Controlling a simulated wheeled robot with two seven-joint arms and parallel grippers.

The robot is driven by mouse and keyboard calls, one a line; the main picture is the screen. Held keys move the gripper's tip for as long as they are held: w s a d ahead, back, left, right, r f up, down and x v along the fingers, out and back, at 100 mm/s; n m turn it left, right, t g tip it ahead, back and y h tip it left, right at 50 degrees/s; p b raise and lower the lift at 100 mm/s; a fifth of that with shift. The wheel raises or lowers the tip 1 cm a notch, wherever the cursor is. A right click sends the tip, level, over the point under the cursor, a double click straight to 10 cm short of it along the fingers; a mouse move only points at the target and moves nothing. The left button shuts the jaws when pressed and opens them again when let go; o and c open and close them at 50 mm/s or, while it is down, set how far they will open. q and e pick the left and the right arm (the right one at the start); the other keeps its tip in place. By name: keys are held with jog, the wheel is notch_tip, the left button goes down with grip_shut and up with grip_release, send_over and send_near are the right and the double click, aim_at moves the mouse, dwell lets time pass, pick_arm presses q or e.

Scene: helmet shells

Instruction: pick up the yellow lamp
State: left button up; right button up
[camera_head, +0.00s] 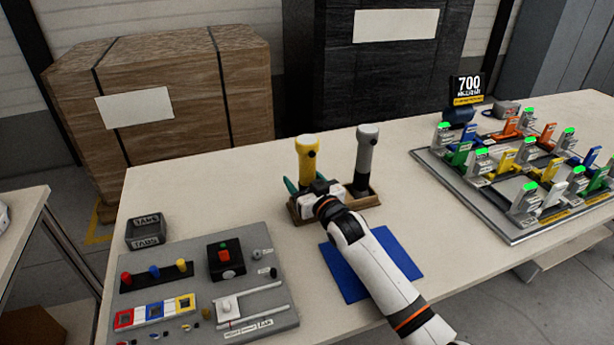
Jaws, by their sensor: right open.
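The yellow lamp (307,155) stands upright in a low brown holder (368,201) near the back middle of the table. My right gripper (312,187) is at the lamp's lower part, on its near side. The gripper is open, and its white body hides the lamp's base. I cannot tell whether the fingers touch the lamp. A teal piece shows just left of the lamp's foot. My left gripper is not in view.
A grey lamp (366,155) stands upright just right of the yellow one. A blue mat (340,272) lies under my right arm. A grey panel with switches (262,292) is at front left, and a small dark tray (146,232) is behind it. A rack of coloured clamps (470,200) fills the right.

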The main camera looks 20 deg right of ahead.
jog(key=c, duration=1.2)
jog(key=shift+r, duration=0.1)
